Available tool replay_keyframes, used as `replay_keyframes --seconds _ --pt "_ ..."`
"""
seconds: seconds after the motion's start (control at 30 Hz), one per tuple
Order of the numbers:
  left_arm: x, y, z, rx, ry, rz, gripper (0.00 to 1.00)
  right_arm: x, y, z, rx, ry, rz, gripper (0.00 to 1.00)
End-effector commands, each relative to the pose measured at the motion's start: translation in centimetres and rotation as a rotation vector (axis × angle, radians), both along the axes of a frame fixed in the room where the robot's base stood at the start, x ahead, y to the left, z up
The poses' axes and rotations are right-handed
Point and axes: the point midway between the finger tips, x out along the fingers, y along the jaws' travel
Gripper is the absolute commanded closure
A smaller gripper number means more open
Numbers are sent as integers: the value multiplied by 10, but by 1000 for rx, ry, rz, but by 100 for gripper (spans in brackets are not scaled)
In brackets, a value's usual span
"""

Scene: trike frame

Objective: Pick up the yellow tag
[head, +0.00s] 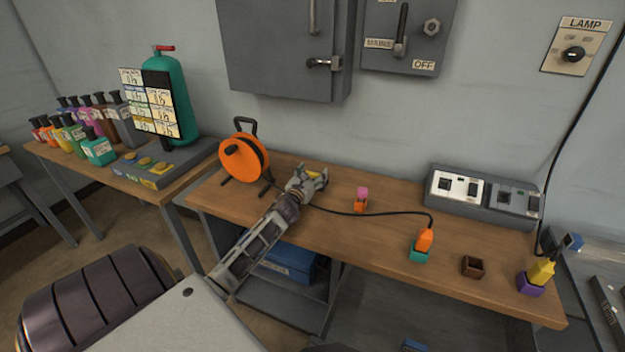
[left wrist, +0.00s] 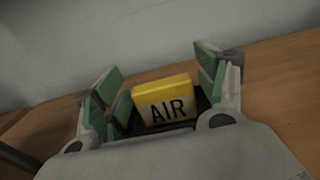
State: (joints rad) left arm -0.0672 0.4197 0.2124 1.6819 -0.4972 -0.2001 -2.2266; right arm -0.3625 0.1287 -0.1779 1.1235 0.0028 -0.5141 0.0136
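The yellow tag (left wrist: 163,98), with a white face that reads AIR, stands on the wooden table in the left wrist view. In the head view only a small yellow part of the tag (head: 313,174) shows at my gripper. My left gripper (left wrist: 160,85) is open, with its green-padded fingers on either side of the tag. A gap shows between the tag and each finger. In the head view my left gripper (head: 311,177) is over the back of the table, right of the orange cable reel. My right gripper is not in view.
The orange cable reel (head: 243,160) stands left of my gripper. Right of it on the table (head: 330,225) are a pink-and-orange piece (head: 361,199), an orange plug in a teal socket (head: 420,249), a brown box (head: 473,266) and a yellow plug in a purple socket (head: 535,278). A black cable crosses the table.

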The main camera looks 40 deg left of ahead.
Motion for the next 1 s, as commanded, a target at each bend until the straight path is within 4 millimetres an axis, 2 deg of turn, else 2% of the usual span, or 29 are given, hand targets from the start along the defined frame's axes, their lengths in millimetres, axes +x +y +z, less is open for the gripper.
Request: replay_keyframes --seconds 0.03,0.27,0.67,1.0 --pt "0 0 0 0 0 0 39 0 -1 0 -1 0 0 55" --pt "0 0 0 0 0 0 68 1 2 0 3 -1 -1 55" --pt "0 0 3 0 -1 -1 68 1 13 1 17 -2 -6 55" --pt "0 0 29 3 -1 -1 68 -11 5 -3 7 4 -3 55"
